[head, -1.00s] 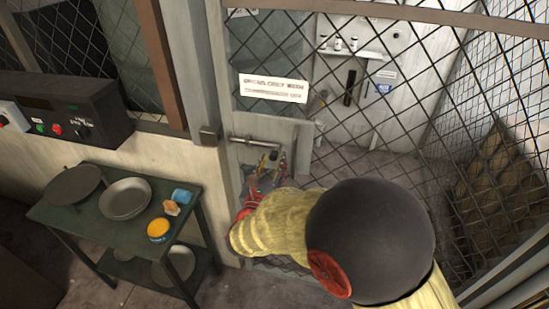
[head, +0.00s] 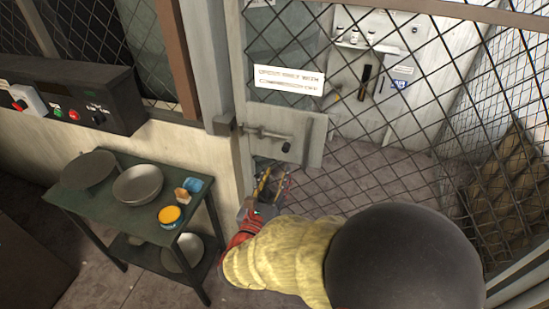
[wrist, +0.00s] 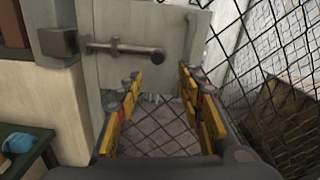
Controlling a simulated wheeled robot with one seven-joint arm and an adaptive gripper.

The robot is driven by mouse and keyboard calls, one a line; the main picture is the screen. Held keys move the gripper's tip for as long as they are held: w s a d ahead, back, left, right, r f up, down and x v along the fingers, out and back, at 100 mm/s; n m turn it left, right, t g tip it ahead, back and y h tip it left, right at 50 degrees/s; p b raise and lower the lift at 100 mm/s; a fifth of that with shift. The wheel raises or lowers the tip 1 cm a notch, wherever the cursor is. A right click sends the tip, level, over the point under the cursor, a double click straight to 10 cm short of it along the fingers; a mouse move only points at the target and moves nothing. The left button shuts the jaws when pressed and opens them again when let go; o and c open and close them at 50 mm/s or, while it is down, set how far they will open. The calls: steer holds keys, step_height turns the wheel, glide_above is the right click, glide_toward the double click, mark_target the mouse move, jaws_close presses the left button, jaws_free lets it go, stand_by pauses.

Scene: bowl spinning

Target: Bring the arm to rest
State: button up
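My gripper (head: 268,190) is in front of the mesh door, just below the door's metal bolt (head: 265,133), with my yellow-sleeved arm behind it. In the wrist view my gripper (wrist: 158,100) has its two yellow fingers spread apart with nothing between them. The bolt (wrist: 122,48) shows in the wrist view above and beyond the left finger, apart from it. The mesh door's lower part shows through the gap between the fingers.
A green side table (head: 118,205) stands at the left with a bowl (head: 138,184), a flat pan (head: 88,169), a yellow-lidded tin (head: 169,216) and a blue item (head: 192,184). Another bowl (head: 183,253) sits on its lower shelf. A control box (head: 70,98) is above. Sacks (head: 510,175) lie behind the mesh.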

steer(key=s+d+f+m+g, duration=0.4)
steer(key=s+d+m+g, duration=0.3)
steer(key=s+m, duration=0.25)
steer(key=s+d+f+m+g, duration=0.5)
steer(key=s+d+m+g, duration=0.2)
steer(key=s+m, duration=0.25)
steer(key=s+a+r+m+y, duration=0.3)
steer(key=s+r+m+y, duration=0.3)
steer(key=m, duration=0.5)
steer(key=w+d+r+m+t, duration=0.1)
steer(key=d+r+m+t, duration=0.1)
steer(key=d+r, duration=0.3)
steer(key=shift+r+m+t, duration=0.3)
steer(key=shift+r+m, duration=0.6)
steer(key=shift+r, duration=0.95)
